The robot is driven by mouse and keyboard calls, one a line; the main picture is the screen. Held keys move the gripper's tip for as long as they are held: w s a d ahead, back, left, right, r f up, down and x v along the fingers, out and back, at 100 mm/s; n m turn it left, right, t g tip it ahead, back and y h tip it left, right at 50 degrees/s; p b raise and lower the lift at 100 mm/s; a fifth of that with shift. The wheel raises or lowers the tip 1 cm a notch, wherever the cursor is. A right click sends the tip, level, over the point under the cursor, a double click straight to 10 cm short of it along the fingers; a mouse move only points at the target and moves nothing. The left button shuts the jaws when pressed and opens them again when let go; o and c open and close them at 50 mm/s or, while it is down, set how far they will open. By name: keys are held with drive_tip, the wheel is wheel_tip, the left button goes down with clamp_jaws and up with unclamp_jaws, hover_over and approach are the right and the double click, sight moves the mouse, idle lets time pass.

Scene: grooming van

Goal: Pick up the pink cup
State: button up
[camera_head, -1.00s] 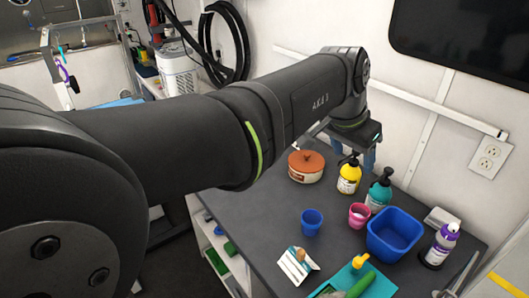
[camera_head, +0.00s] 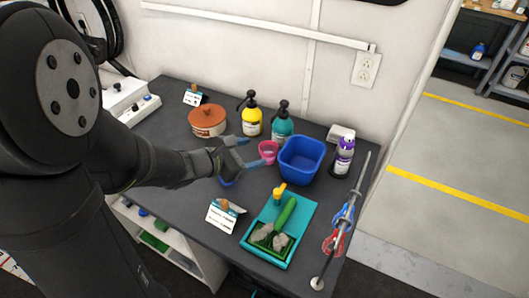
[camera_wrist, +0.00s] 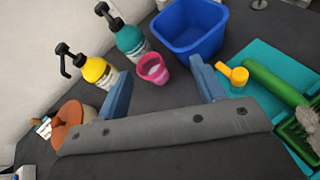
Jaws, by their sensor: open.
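The pink cup (camera_head: 268,151) stands upright on the dark table, between the teal pump bottle (camera_head: 282,121) and the blue bin (camera_head: 302,158). In the wrist view the pink cup (camera_wrist: 152,69) shows beyond and between my two blue fingers. My gripper (camera_head: 246,153) is open and empty, with its fingertips just left of the cup and apart from it. It also shows in the wrist view (camera_wrist: 160,85).
A yellow pump bottle (camera_head: 252,120) and a lidded pot (camera_head: 207,121) stand at the back. A teal tray (camera_head: 270,250) with a green-handled brush lies in front. A purple-topped bottle (camera_head: 343,156) stands right of the bin. A small card (camera_head: 221,219) stands near the front edge.

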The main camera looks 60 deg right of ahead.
wheel_tip(320, 180, down, 3)
drive_tip(key=w+a+n+t, duration=0.2)
drive_tip(key=w+n, duration=0.1)
drive_tip(key=n, duration=0.2)
approach(274, 145)
drive_tip(key=shift+h, duration=0.4)
drive_tip(key=x, duration=0.4)
drive_tip(key=shift+s+f, duration=0.1)
drive_tip(key=shift+f, duration=0.15)
drive_tip(key=shift+x, duration=2.5)
drive_tip(key=shift+f, duration=0.15)
drive_tip(key=c, duration=0.8)
